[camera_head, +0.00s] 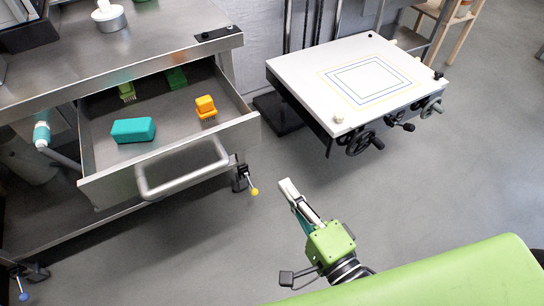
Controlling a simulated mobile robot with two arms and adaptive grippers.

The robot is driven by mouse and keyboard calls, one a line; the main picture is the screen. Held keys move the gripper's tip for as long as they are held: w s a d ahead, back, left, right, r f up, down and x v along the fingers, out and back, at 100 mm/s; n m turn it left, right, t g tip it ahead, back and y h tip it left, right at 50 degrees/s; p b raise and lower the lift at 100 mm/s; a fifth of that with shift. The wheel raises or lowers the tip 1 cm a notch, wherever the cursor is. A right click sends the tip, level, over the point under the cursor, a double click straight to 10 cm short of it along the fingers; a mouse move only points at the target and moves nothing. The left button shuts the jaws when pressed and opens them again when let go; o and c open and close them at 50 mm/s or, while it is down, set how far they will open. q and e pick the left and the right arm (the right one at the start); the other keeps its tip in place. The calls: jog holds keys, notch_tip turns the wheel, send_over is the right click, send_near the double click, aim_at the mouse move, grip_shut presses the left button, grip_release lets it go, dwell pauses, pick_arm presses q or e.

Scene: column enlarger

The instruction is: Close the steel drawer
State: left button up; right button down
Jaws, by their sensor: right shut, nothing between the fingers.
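The steel drawer (105,187) is pulled out of the steel bench at the left, with its bar handle (185,177) on the front panel. Inside lie a teal block (133,130), an orange block (206,106) on its right side and green items towards the back, partly in the bench's shadow. My right gripper (288,186) is shut and empty. In the picture it is to the right of the drawer front and handle, apart from them, over the floor. My left gripper is not in view.
The steel bench top (150,45) carries a white-and-steel pot (108,15). A caster with a yellow-tipped lever (254,191) stands below the drawer's right corner. A white baseboard table (300,72) with black handwheels (360,142) stands at the right. Grey floor between them is clear.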

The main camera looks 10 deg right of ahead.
aim_at(252, 137)
jog(key=x, duration=1.3)
jog(key=shift+d+r, duration=0.1)
jog(key=shift+w+a, duration=0.2)
jog(key=shift+w, duration=0.3)
